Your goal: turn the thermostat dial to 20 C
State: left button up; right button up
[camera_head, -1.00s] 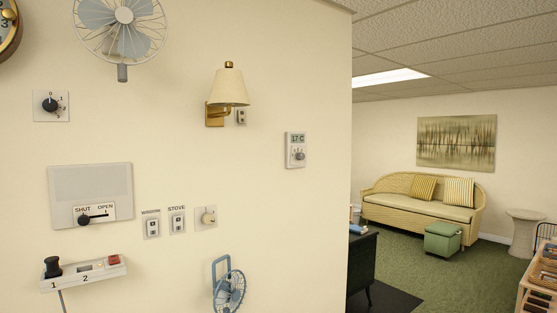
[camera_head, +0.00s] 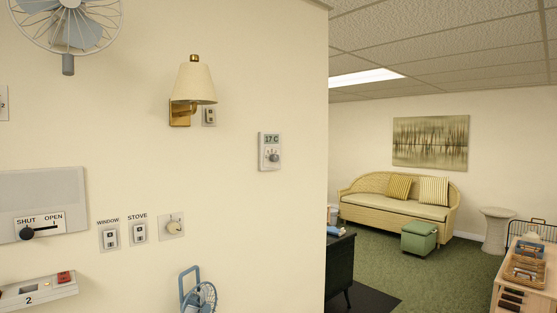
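The thermostat (camera_head: 269,151) is a small pale unit on the cream wall, left of the wall's right-hand edge. Its display (camera_head: 270,139) reads 17 C. Its grey round dial (camera_head: 273,157) sits below the display; the dial's exact pointer position is too small to tell. Neither of my grippers shows in the head view, and nothing touches the thermostat.
A dark cabinet (camera_head: 340,268) stands low beyond the wall edge. Green carpet lies open near the sofa (camera_head: 400,205).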

aim_at(274, 158)
jog(key=z, duration=0.15)
jog(key=i, duration=0.75)
jog(key=u, duration=2.3)
jog(key=k, duration=1.25)
jog(key=z, duration=0.9)
jog(key=i, duration=0.55)
jog(key=z, duration=0.35)
